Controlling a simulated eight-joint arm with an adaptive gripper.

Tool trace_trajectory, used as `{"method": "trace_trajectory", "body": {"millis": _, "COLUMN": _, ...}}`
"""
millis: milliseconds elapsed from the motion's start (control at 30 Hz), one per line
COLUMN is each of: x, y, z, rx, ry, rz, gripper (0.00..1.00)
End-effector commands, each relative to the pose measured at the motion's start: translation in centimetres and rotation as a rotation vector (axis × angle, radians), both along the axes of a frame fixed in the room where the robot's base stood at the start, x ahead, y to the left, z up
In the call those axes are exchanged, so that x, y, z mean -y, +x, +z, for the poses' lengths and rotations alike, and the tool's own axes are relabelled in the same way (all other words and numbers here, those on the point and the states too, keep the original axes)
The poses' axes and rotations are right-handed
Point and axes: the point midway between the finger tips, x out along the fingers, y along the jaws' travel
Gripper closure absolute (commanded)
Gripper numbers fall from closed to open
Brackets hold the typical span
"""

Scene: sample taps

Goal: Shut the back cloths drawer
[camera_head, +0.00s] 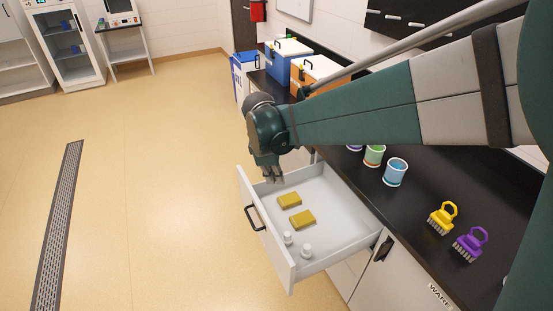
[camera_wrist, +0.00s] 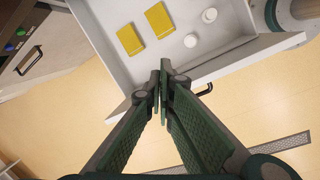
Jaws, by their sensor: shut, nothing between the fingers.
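A white drawer (camera_head: 274,245) stands open below the black counter, with a dark bar handle (camera_head: 253,217) on its front. Two yellow folded pieces (camera_head: 302,219) and two small white bottles (camera_head: 306,249) are inside. The drawer also shows in the wrist view (camera_wrist: 105,45). Its label is not readable, so I cannot tell its name. My gripper (camera_head: 272,179) is shut and empty, pointing down near the far end of the drawer's front panel. In the wrist view my fingertips (camera_wrist: 160,75) overlap the front panel's edge, near the handle (camera_wrist: 205,90); contact is unclear.
The black counter (camera_head: 415,215) carries several cups (camera_head: 396,172), a yellow brush (camera_head: 442,218), a purple brush (camera_head: 470,243), and blue (camera_head: 287,60) and orange boxes. A closed front with a handle (camera_head: 383,249) adjoins the drawer. The floor (camera_head: 150,190) left of the drawer is clear, with a drain grate.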

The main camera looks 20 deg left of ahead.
Motion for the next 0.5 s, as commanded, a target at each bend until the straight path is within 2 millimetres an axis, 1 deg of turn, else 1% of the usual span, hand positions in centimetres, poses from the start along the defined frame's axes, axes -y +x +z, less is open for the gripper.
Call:
{"method": "trace_trajectory", "body": {"millis": 33, "x": -1.4, "y": -0.1, "z": -0.7, "rx": -0.005, "ry": -0.012, "rz": 0.033, "gripper": 1.0}}
{"method": "trace_trajectory", "body": {"millis": 267, "x": -6.8, "y": -1.1, "z": -4.0, "rx": -0.033, "ry": -0.071, "rz": 0.18, "gripper": 1.0}}
{"method": "trace_trajectory", "body": {"millis": 500, "x": -12.2, "y": -2.7, "z": -7.7, "rx": -0.062, "ry": -0.136, "rz": 0.333, "gripper": 1.0}}
